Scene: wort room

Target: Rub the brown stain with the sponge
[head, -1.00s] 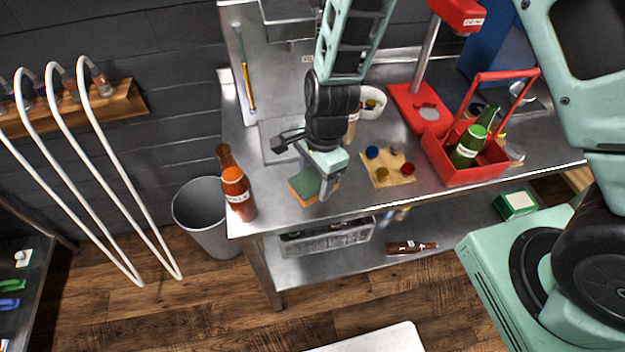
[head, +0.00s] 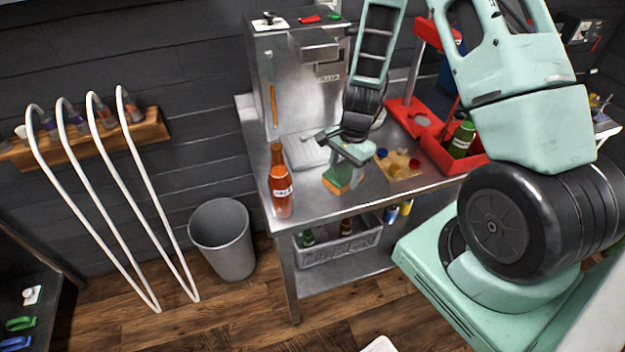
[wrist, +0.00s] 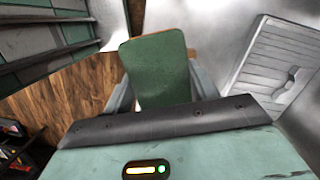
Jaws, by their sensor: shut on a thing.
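A green sponge with an orange underside (head: 338,184) is in my gripper (head: 345,168), at the front part of the steel table (head: 312,192). In the wrist view, the sponge (wrist: 158,68) shows its green face between the two fingers of my gripper (wrist: 162,88), which are shut on it. I cannot tell whether its underside touches the table. I see no brown stain in either view; the sponge and arm hide part of the tabletop.
A brown bottle (head: 281,186) stands left of the sponge, near the table's left edge. A board with coloured caps (head: 398,165) lies to the right, before a red carrier (head: 436,148). A grey ribbed tray (head: 305,150) lies behind. A bin (head: 222,240) stands on the floor.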

